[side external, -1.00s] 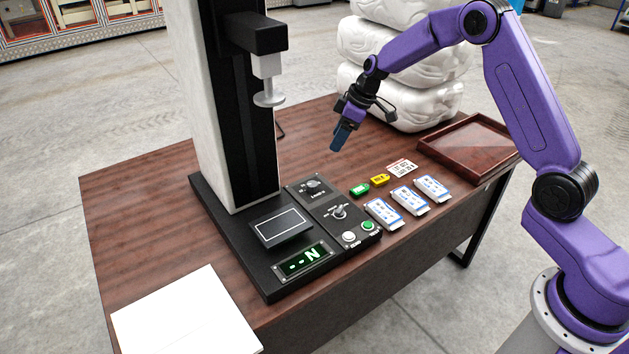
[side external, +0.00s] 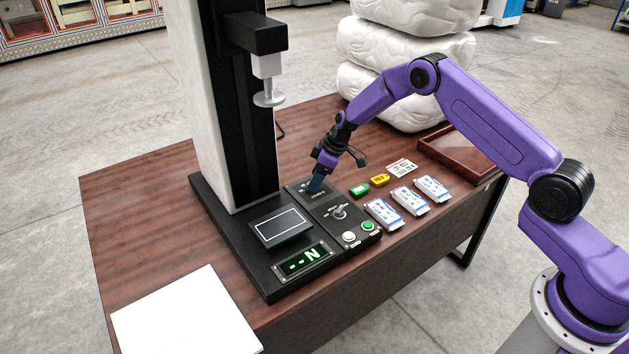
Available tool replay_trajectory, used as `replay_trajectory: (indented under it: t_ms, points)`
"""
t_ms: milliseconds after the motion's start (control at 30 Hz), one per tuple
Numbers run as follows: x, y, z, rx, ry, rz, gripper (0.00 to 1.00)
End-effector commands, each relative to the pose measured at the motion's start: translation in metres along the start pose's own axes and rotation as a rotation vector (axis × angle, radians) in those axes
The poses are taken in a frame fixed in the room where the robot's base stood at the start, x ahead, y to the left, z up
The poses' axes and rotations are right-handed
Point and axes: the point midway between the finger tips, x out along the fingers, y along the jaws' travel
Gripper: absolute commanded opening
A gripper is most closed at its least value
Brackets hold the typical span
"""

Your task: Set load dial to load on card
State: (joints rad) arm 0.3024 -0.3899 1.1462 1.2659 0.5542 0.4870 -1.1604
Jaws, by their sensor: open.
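My gripper (side external: 316,184) points down at the upper dial panel (side external: 325,201) on the black base of the test machine. Its fingertips are at the load dial, which they hide, so its setting cannot be read; I cannot tell whether they touch it. A second knob (side external: 338,212) sits lower on the panel, uncovered. The display (side external: 303,261) shows dashes and an N in green.
White and green buttons (side external: 368,225) sit at the panel's front. The machine column (side external: 240,120) rises left of my gripper.

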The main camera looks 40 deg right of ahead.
Motion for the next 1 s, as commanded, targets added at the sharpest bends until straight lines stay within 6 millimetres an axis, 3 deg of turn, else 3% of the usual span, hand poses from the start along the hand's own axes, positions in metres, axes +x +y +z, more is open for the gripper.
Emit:
replay_trajectory:
  t_ms: [200, 567, 733, 1000]
  points:
    - [0.018, 0.001, 0.000, 0.002, 0.000, 0.001, 0.62]
    - [0.021, 0.001, 0.000, 0.001, 0.001, 0.001, 0.62]
    - [0.021, 0.001, 0.000, 0.001, 0.001, 0.001, 0.09]
    - [0.021, 0.001, 0.000, 0.012, 0.000, 0.006, 0.07]
